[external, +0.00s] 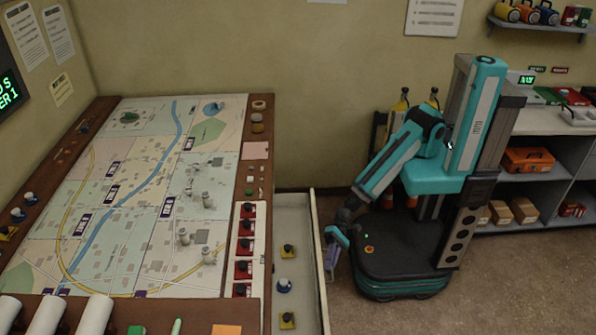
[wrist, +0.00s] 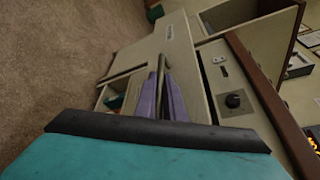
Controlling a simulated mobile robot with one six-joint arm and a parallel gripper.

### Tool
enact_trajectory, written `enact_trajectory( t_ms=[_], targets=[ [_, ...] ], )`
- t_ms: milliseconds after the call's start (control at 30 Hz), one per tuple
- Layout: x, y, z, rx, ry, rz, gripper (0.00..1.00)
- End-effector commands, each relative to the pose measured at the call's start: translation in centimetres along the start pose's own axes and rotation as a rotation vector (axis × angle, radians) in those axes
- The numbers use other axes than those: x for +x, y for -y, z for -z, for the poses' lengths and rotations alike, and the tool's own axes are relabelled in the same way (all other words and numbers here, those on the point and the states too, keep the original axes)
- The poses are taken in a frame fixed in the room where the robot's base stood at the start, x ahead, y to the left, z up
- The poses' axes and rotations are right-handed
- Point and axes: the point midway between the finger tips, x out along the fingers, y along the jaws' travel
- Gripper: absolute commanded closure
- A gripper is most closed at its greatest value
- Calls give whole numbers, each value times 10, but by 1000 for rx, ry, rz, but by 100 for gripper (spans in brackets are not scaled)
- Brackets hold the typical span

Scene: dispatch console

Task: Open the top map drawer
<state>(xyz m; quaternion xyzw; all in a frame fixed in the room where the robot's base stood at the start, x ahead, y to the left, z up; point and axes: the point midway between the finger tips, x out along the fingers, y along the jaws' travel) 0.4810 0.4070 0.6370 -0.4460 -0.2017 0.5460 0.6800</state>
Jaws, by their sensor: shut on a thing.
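The top map drawer (external: 319,262) is pulled out from the right side of the map table, and its inside shows from above. Its pale front faces my base. My gripper (external: 335,243) is at the outer side of that front. In the wrist view, the purple fingers of my gripper (wrist: 168,97) are shut on the drawer's bar handle (wrist: 160,68). A small label shows on the pale drawer front (wrist: 140,52). The fingers hide part of the handle.
The map table (external: 259,160) has a wooden rim. Shelves (external: 535,178) stand at the right. Floor is clear at the front right.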

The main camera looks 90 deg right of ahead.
Motion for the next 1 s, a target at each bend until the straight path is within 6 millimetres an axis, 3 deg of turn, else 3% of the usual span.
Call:
enact_trajectory(
  t_ms=[600, 1000],
  targets=[
    [-18, -30, -47, 0, 6, -1, 100],
    [-22, -37, -53, -1, 1, 1, 100]
  ],
)
